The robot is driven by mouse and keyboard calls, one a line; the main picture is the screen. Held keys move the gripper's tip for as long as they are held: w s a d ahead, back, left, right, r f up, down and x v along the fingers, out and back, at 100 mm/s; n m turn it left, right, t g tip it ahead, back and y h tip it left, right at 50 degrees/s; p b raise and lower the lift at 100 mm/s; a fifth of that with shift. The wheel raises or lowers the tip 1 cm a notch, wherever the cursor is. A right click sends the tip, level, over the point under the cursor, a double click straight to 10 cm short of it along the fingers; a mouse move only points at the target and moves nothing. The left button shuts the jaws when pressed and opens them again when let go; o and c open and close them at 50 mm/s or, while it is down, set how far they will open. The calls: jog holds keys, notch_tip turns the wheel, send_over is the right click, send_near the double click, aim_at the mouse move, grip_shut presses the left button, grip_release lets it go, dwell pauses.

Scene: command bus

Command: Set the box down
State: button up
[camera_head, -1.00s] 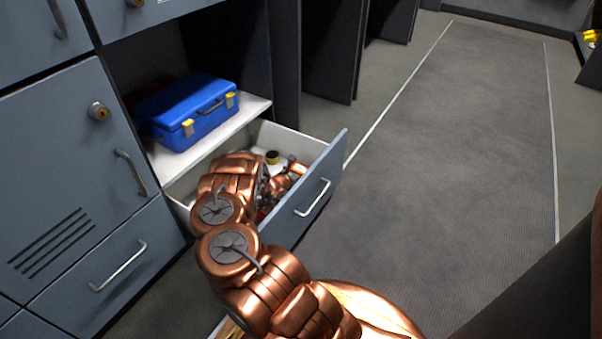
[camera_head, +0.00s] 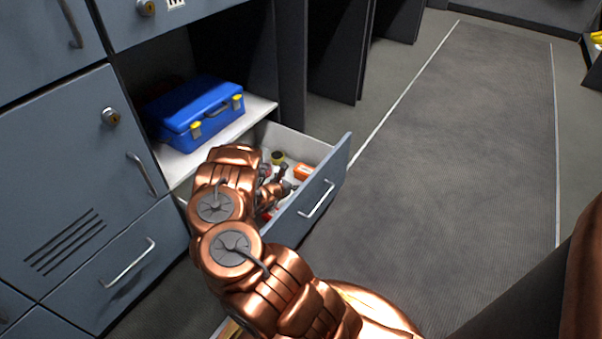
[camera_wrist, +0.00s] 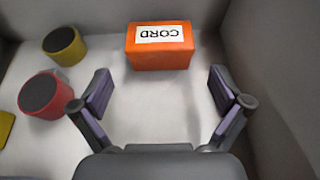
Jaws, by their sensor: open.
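The orange box with a CORD label (camera_wrist: 160,58) sits on the white floor of the open drawer, near its back wall in the wrist view. It also shows as a small orange patch (camera_head: 303,172) in the head view. My gripper (camera_wrist: 158,82) is open and empty. Its two fingers are spread wide, short of the box and apart from it. In the head view my gripper (camera_head: 279,186) is inside the drawer, partly hidden by my arm. The open drawer (camera_head: 324,196) has a grey-blue front with a metal handle.
A red roll (camera_wrist: 46,95) and a yellow roll (camera_wrist: 64,46) stand left of the gripper in the drawer. A blue case (camera_head: 196,111) sits on the white shelf above. Drawer walls are close at the right. The floor aisle (camera_head: 450,150) is clear.

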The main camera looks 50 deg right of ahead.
jog(key=shift+p+v, duration=0.35)
jog(key=shift+v, duration=1.55)
